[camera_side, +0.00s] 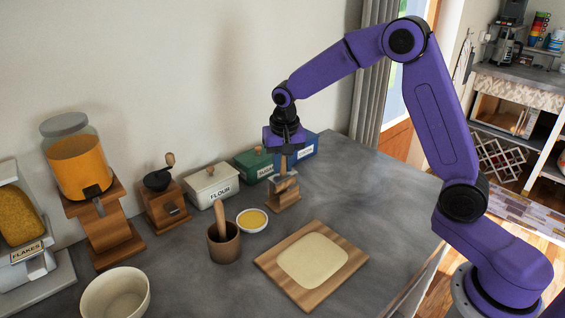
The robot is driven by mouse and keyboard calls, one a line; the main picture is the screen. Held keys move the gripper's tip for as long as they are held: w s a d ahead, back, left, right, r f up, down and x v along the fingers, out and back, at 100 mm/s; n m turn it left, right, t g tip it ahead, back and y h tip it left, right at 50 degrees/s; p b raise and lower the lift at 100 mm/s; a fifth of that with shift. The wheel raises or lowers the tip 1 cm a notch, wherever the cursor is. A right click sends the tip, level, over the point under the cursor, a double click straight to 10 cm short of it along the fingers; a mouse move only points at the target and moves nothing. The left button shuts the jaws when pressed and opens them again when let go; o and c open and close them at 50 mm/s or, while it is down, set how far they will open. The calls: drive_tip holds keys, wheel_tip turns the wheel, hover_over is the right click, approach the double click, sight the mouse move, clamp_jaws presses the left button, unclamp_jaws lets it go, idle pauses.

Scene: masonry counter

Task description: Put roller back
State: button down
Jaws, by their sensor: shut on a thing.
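My gripper (284,152) points down over the back of the counter, shut on the upper part of the roller (284,165). The roller hangs with its handle upright, and its lower end is at a small wooden stand (283,201). At this size I cannot tell whether the roller rests in the stand or hangs just above it. The fingers hide the top of the handle.
A wooden board (345,268) with flat dough (313,260) lies in front. A small yellow-filled bowl (252,220) and a mortar with pestle (223,242) stand left. Flour (212,186), green (254,165) and blue (304,146) boxes line the wall. The right counter is clear.

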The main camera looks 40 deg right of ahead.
sight(284, 178)
drive_tip(key=shift+f, duration=0.6)
drive_tip(key=c, duration=1)
unclamp_jaws()
drive_tip(key=r, duration=0.4)
drive_tip(key=s+r, duration=0.1)
drive_tip(key=r, duration=0.3)
drive_tip(key=a+r, duration=0.1)
drive_tip(key=r, duration=0.4)
drive_tip(key=shift+s, duration=0.4)
drive_tip(key=s+f+n, duration=0.2)
drive_tip(key=s+n, duration=0.4)
drive_tip(key=s, duration=0.5)
drive_tip(key=s+f+n+g, duration=0.1)
drive_tip(key=s+f+n, duration=0.2)
drive_tip(key=s, duration=0.9)
drive_tip(key=s+f+n+y, duration=0.1)
drive_tip(key=s+f+n, duration=0.1)
drive_tip(key=s+n, duration=0.6)
drive_tip(key=shift+s+d+f+n, duration=0.15)
drive_tip(key=shift+s+n, duration=0.05)
drive_tip(key=shift+s, duration=0.85)
drive_tip(key=shift+s+d+f+n, duration=0.1)
drive_tip(key=shift+s+f+n, duration=0.1)
drive_tip(key=shift+s, duration=0.85)
drive_tip(key=shift+r, duration=0.1)
